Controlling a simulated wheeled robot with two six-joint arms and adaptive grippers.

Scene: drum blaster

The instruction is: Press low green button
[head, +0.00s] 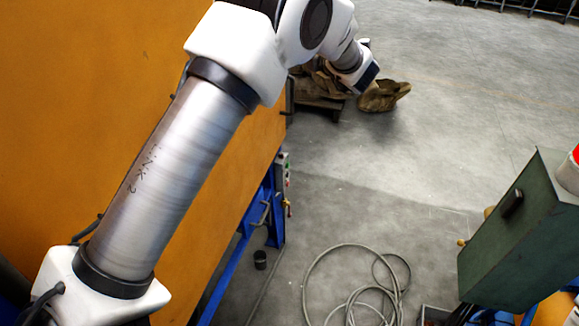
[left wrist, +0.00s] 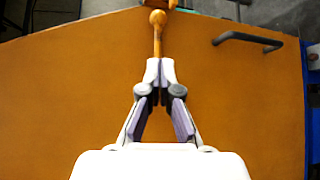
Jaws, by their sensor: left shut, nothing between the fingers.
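A small grey control panel (head: 284,176) is on the side of the orange machine in the head view, near its blue frame. It has several tiny red and green spots; which one is the low green button is too small to tell. My left arm crosses the head view from the lower left and ends beyond the panel; its fingers cannot be made out there. In the left wrist view my left gripper (left wrist: 160,62) is shut and empty, in front of the orange machine wall (left wrist: 70,90). My right gripper is not in view.
A ball-topped orange lever (left wrist: 157,35) shows just beyond my left fingertips. A dark handle (left wrist: 248,38) sits on the orange wall. A green cabinet (head: 515,230) stands at right. Coiled cable (head: 345,260) lies on the floor. Brown sacking (head: 383,96) lies near my wrist in the picture.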

